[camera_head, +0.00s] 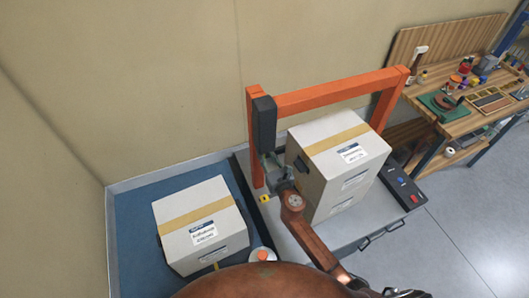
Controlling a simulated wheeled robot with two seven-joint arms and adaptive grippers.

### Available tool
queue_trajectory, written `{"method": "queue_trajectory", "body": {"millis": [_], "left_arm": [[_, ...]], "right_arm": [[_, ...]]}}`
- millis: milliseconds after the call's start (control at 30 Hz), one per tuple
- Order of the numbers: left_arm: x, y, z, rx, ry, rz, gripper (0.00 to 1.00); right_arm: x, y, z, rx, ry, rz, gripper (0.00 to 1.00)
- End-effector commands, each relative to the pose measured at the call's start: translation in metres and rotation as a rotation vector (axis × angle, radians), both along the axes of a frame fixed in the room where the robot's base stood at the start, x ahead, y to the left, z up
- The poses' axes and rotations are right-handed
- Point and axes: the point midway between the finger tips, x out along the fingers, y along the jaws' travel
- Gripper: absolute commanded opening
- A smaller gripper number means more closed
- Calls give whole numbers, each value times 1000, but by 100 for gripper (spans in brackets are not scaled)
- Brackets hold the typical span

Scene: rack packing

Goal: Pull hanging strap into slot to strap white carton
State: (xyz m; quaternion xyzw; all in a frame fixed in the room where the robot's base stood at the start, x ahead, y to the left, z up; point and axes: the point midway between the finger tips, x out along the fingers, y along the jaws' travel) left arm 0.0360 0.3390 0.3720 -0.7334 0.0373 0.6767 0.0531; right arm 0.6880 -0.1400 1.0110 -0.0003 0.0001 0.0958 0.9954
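A white carton (337,165) with a tan tape band and printed labels stands under the orange arch (330,92) of a strapping machine. One brown arm of mine comes in from the lower right, so I take it as my right. Its grey gripper (272,172) is at the carton's left side, beside the arch's left post and below its dark block (264,122). The fingers are small and partly merged with dark parts, so I cannot tell their opening. I cannot make out a hanging strap or the slot. My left gripper is out of view.
A second white carton (202,232) lies on a blue-floored tray (130,222) at left. A small white round thing with an orange top (263,255) stands near its right edge. A control box (402,187) is right of the machine. A wooden workbench (462,125) holds tools.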

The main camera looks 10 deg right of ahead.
Motion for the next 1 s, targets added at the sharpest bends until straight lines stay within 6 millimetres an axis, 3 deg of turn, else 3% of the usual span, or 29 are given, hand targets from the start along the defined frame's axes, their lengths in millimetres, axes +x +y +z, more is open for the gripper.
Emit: {"method": "queue_trajectory", "body": {"millis": [200, 533, 1000], "left_arm": [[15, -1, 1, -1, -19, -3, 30], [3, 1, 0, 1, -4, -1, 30], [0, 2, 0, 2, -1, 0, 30]], "right_arm": [[0, 0, 0, 0, 0, 0, 21], [0, 0, 0, 0, 0, 1, 0], [0, 0, 0, 0, 0, 1, 0]]}}
